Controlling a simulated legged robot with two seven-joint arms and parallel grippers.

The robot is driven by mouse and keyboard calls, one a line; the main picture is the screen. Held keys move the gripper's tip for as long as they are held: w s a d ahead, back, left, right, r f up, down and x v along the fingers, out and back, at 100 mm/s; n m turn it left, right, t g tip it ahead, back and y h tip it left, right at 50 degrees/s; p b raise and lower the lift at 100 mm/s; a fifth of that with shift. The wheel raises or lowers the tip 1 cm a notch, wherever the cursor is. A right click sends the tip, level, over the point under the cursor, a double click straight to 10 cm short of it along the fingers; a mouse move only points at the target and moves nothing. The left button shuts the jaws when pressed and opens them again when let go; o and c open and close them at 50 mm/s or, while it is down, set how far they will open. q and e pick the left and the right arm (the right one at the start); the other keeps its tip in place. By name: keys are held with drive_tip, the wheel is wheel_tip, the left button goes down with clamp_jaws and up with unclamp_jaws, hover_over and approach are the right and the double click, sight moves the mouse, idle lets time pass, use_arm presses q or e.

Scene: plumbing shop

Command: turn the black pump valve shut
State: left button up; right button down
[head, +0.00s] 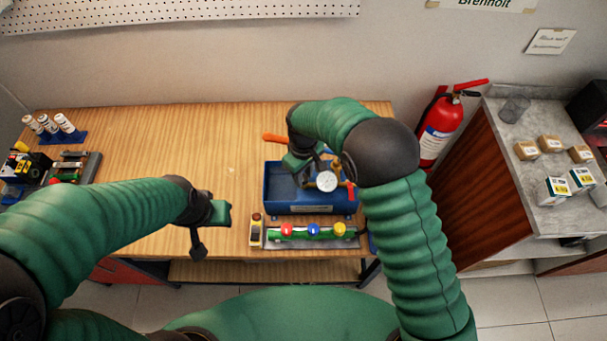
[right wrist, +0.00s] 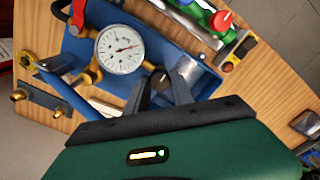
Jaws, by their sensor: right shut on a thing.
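The blue test pump (head: 312,209) stands on the wooden bench, with a white round gauge (head: 327,181) that also shows large in the right wrist view (right wrist: 120,48). The black pump valve (right wrist: 159,79) is a small dark knob between the fingertips of my right gripper (right wrist: 160,88). That gripper is shut on the knob, above the blue tray. In the head view my right gripper (head: 300,165) is over the pump's left part, and my arm hides the knob. My left gripper (head: 207,228) hangs over the bench's front edge, away from the pump; its jaw opening is unclear.
A green manifold (head: 322,232) with red, blue and yellow knobs lies in front of the pump. An orange handle (head: 274,138) sticks out behind the gripper. White-labelled cans (head: 48,126) and tools are at the far left. The bench left of the pump (head: 200,140) is clear.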

drive_tip(key=shift+w+r, duration=0.25)
drive_tip(key=shift+w, duration=0.05)
drive_tip(key=c, duration=1.5)
unclamp_jaws()
drive_tip(key=shift+o, duration=0.7)
drive_tip(key=shift+s+f, duration=0.1)
wheel_tip(320, 180, up, 17)
drive_tip(key=b, duration=0.3)
drive_tip(key=shift+b, duration=0.3)
drive_tip(key=shift+f, duration=0.15)
